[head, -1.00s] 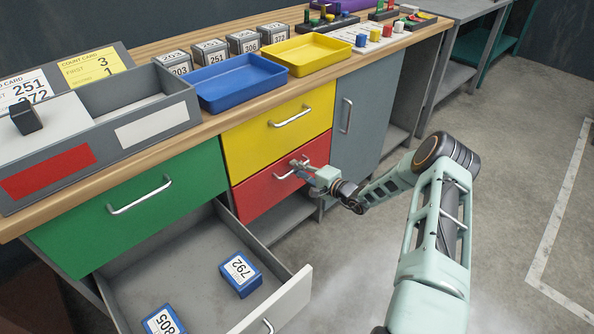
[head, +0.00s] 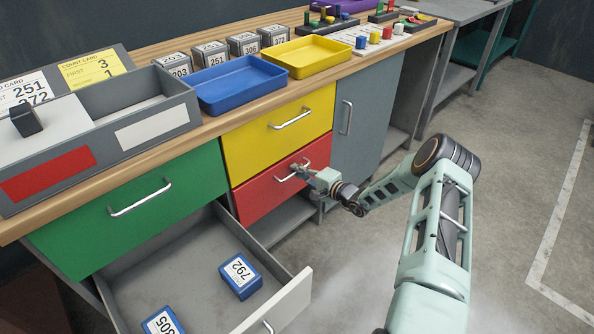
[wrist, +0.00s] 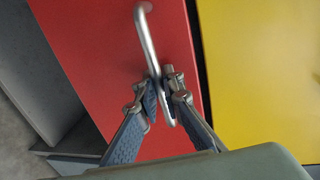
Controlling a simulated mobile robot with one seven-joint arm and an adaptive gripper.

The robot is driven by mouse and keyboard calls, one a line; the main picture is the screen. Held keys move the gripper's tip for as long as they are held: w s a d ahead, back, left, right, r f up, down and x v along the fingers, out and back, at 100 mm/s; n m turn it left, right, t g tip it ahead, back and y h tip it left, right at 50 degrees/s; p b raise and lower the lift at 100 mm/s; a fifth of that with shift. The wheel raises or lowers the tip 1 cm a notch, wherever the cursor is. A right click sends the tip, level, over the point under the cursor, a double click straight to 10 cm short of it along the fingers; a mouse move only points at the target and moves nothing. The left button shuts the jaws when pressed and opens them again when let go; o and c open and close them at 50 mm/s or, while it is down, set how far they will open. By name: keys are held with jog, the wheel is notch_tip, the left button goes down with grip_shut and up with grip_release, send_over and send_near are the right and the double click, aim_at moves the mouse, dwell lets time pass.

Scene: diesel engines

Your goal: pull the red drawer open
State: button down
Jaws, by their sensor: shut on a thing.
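The red drawer (head: 262,199) is below the yellow drawer (head: 248,143) in the bench and looks closed in the head view. Its metal bar handle (head: 285,178) is partly covered by my gripper (head: 303,169). In the wrist view the red drawer front (wrist: 95,55) fills the middle, and the handle (wrist: 147,42) runs down between the fingers. My gripper (wrist: 160,98) is shut on the handle, one finger on each side, near one end of the bar.
A light grey drawer (head: 285,305) stands open at lower left, holding blue numbered boxes (head: 240,275). The green drawer (head: 140,205) and the grey cabinet door (head: 367,110) are closed. Blue (head: 215,104) and yellow (head: 345,68) trays stand on top. Floor at right is clear.

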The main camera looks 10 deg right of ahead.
jog(key=f+p+v, duration=0.1)
jog(key=f+v, duration=0.2)
jog(key=v, duration=1.3)
jog(key=s+f+p+v, duration=0.1)
jog(key=f+v, duration=0.2)
jog(key=v, duration=1.4)
jog(key=shift+s+d+f, duration=0.25)
jog(key=shift+d+f, duration=0.05)
jog(key=shift+d, duration=0.1)
jog(key=c, duration=2.3)
grip_release()
jog(key=shift+c, duration=0.2)
jog(key=v, duration=1.2)
